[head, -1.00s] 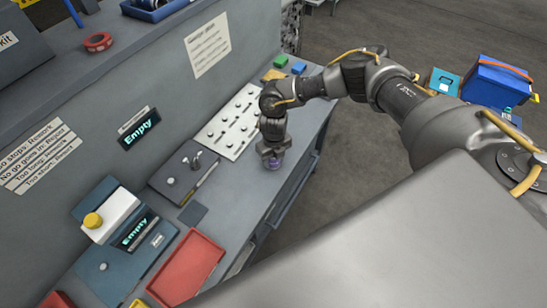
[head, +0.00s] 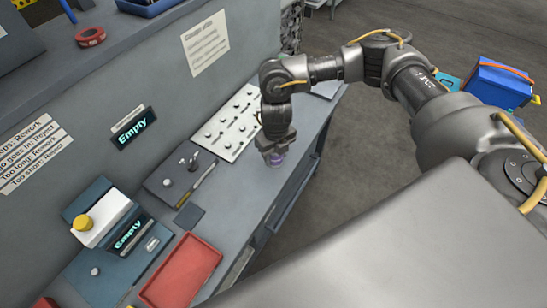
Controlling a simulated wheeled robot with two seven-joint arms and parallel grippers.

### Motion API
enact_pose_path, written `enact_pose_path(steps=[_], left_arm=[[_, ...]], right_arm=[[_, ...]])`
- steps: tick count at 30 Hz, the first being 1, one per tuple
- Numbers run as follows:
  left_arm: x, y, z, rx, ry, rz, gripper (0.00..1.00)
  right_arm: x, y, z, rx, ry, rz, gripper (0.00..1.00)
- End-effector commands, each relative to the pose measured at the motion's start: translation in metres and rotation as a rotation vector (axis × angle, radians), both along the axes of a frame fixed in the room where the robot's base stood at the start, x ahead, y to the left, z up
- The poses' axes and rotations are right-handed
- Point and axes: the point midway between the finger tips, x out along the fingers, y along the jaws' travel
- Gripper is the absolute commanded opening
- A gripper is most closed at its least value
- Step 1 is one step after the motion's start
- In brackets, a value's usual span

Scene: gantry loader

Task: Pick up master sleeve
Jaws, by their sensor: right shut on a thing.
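My right gripper (head: 275,155) points down over the right edge of the bench, beside the white board with pegs. The white board (head: 229,122) holds several small metal pegs in rows. My left gripper does not show.
A dark plate with small metal parts (head: 177,179) and a red tray (head: 181,270) lie on the bench (head: 226,203). Two displays read "Empty", one on the back panel (head: 134,130). A blue box (head: 497,84) stands on the floor at right.

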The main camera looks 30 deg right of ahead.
Motion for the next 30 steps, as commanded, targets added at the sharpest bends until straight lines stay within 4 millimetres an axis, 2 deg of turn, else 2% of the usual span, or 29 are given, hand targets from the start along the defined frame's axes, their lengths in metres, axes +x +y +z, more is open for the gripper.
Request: enact_pose_path(steps=[3,9,15,21,30], left_arm=[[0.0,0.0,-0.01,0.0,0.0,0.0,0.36],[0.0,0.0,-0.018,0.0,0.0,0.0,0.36],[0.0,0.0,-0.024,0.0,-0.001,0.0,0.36],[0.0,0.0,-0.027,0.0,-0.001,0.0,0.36],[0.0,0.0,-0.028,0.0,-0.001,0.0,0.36]], right_arm=[[-0.017,0.005,0.02,0.002,-0.005,0.007,0.05],[-0.053,0.015,0.037,0.0,-0.003,0.008,0.05],[-0.081,0.022,0.05,-0.001,-0.002,0.004,0.05],[-0.097,0.027,0.058,0.0,-0.002,0.002,0.05],[-0.104,0.028,0.061,-0.001,0.0,-0.001,0.05]])
